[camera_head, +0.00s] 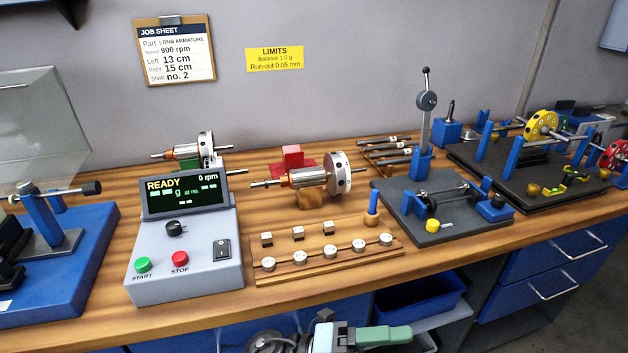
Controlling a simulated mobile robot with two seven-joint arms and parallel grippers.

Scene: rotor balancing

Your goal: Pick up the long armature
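Two armatures with copper windings and silver cores lie on the wooden bench. The larger-looking armature (310,179) rests on a wooden cradle (311,198) at the middle, its shaft pointing left and a drilled disc at its right end. A second armature (190,150) sits further back on a green support, partly hidden behind the control box. No label on either shows which is the long one. Part of my own arm (385,337) shows low at the bottom edge, in front of the bench.
The control box (185,250) reads READY, 0 rpm. A weight rack (330,262) with a blue peg lies in front of the middle armature, a red block (293,157) behind it. A lever press (424,135), shafts (385,150) and a balancing stand (515,165) are right.

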